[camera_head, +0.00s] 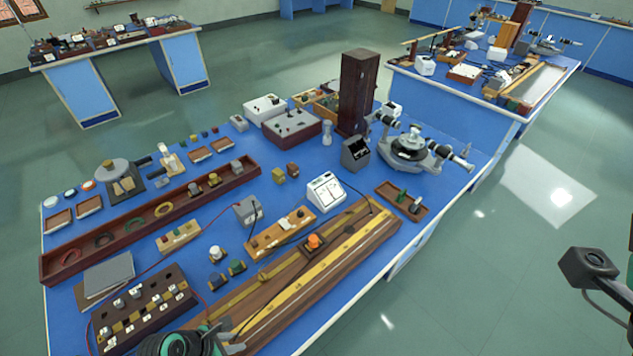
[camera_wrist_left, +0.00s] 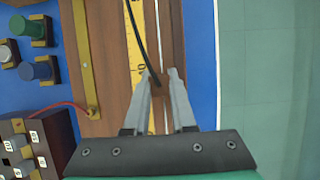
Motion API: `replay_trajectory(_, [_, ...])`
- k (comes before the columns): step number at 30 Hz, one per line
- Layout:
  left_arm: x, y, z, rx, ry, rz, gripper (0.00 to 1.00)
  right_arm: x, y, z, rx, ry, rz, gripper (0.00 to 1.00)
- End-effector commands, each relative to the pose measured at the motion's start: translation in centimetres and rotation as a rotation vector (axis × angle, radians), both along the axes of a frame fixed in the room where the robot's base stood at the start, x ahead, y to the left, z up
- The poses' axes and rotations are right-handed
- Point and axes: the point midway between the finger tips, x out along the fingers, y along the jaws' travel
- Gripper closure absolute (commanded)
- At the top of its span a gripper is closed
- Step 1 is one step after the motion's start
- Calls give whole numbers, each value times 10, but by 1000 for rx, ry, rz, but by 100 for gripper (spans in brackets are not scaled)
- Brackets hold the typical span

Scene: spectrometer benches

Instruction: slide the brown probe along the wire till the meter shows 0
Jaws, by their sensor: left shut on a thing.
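The long wooden wire board (camera_head: 355,235) with its yellow scale lies along the front edge of the blue bench. My left gripper (camera_head: 232,338) is over the board's near left end. In the left wrist view the left gripper (camera_wrist_left: 158,78) is shut on the brown probe (camera_wrist_left: 158,85), a small piece mostly hidden between the fingertips. A black lead (camera_wrist_left: 139,40) runs from the probe along the board.
An orange-topped knob (camera_head: 314,241) sits mid-board. A dark block with plugs (camera_head: 145,308) stands left of the left gripper, and terminal blocks (camera_head: 280,230) lie behind the board. A spectrometer (camera_head: 412,148) stands farther back. Part of my right arm shows at the right edge.

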Motion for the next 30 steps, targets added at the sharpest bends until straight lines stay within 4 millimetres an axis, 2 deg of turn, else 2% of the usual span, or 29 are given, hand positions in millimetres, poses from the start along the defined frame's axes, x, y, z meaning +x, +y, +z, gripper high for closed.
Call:
replay_trajectory(1, [-5, 1, -8, 4, 17, 2, 100, 0, 0, -2, 0, 0, 0, 50])
replay_trajectory(4, [-5, 1, -8, 4, 17, 2, 100, 0, 0, -2, 0, 0, 0, 50])
replay_trajectory(5, [-5, 1, -8, 4, 17, 2, 73, 0, 0, -2, 0, 0, 0, 50])
replay_trajectory(10, [-5, 1, -8, 3, 18, 2, 43, 0, 0, -2, 0, 0, 0, 50])
replay_trajectory(24, [-7, 0, -5, 0, 22, -1, 42, 0, 0, 0, 0, 0, 0, 50])
replay_trajectory(26, [-7, 1, 0, 0, 21, -1, 42, 0, 0, 3, 0, 0, 0, 50])
replay_trajectory(30, [-11, 9, 27, 2, 12, 1, 42, 0, 0, 15, 0, 0, 0, 50])
